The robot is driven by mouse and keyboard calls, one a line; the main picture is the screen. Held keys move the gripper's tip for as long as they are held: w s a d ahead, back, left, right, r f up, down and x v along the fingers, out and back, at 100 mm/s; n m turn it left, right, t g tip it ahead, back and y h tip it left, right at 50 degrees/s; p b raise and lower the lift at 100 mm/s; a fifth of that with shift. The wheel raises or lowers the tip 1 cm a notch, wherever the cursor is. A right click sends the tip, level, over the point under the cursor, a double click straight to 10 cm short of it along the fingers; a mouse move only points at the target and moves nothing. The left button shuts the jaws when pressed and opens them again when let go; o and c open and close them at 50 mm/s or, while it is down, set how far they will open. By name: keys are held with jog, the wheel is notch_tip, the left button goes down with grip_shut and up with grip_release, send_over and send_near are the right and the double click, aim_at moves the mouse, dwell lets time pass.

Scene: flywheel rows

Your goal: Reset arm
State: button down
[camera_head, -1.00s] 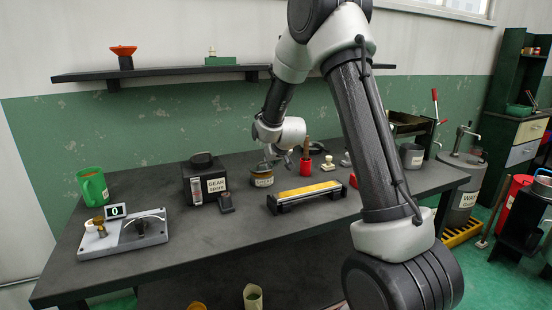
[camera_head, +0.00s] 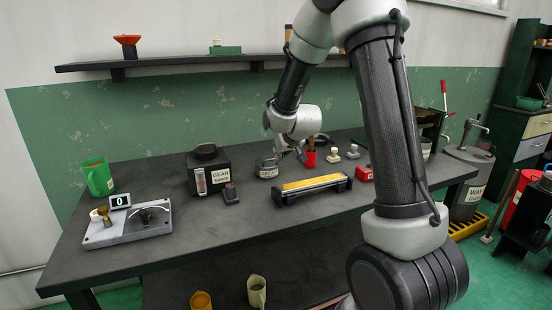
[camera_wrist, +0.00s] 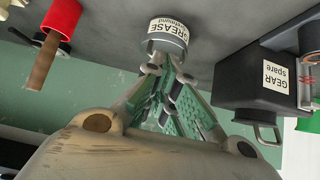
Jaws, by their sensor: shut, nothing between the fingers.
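My gripper (camera_head: 288,150) is over the rear middle of the dark bench (camera_head: 235,238), just behind and above a small tin labelled grease (camera_head: 268,171). In the wrist view my gripper (camera_wrist: 167,72) has its green-padded fingers together, with nothing held between them. Its tips point at the grease tin (camera_wrist: 168,38) and overlap its lower edge in the picture; contact cannot be told. In the head view my arm covers the right part of the bench.
A black gear spare box (camera_head: 208,172) stands left of the tin. A red cup (camera_head: 309,160) with a brown handle is to the right. A scale (camera_head: 127,226) and green mug (camera_head: 98,178) are at left.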

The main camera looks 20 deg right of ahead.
jog(key=s, duration=0.3)
jog(key=s+a+g, duration=0.1)
jog(key=s, duration=0.2)
jog(key=s+g, duration=0.1)
jog(key=s, duration=0.2)
jog(key=shift+a+r+y, duration=0.15)
jog(key=shift+r+y, duration=0.15)
jog(key=shift+r, duration=0.1)
jog(key=s+r+g, duration=0.1)
jog(key=s+r, duration=0.3)
jog(key=s, duration=0.6)
jog(key=s+d+r+g, duration=0.1)
jog(key=s+r, duration=0.3)
jog(key=s, duration=0.6)
jog(key=s+d+r+g, duration=0.1)
jog(key=s+r, duration=0.3)
jog(key=s, duration=0.6)
jog(key=shift+s, duration=0.25)
jog(key=shift+d+r, duration=0.1)
